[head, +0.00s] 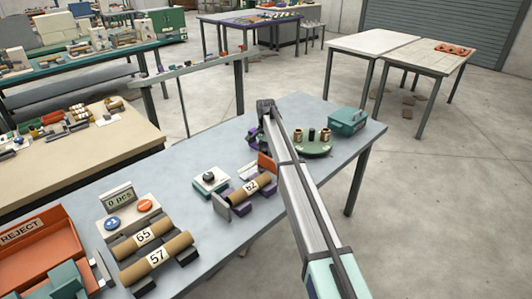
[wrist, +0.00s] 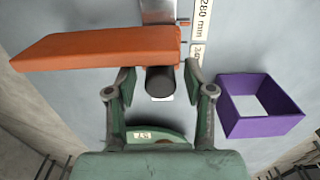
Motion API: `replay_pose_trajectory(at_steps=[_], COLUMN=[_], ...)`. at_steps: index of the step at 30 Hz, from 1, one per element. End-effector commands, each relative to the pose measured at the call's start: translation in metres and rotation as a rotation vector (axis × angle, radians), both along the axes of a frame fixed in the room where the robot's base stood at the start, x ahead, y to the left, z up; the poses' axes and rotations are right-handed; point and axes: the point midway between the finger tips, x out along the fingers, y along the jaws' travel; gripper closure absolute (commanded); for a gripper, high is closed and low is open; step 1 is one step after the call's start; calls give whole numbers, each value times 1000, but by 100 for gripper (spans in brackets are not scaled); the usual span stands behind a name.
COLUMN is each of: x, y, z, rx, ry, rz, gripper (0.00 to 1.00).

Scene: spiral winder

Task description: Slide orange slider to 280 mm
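The orange slider (wrist: 95,48) is a flat orange block with a dark round knob (wrist: 161,82) on its near side. In the wrist view it lies beside a metal rail (wrist: 158,10) and a scale strip marked 280 mm (wrist: 203,18), with a partly hidden lower label below that. My gripper (wrist: 159,74) is open, one finger on each side of the knob, with visible gaps. In the head view the orange slider (head: 267,162) stands at the end of tube 62 (head: 250,189); my gripper is mostly hidden behind my arm.
A purple open box (wrist: 260,105) stands right of my gripper in the wrist view.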

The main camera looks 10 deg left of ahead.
Motion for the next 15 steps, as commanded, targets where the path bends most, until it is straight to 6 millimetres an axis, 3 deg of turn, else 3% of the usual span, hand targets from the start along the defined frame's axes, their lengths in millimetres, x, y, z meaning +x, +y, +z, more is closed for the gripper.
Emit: replay_pose_trajectory(at_steps=[8,15], x=[1,1], y=[0,0], z=[15,58], rx=[1,1], ry=[-2,-3], rz=[0,0], gripper=[47,47])
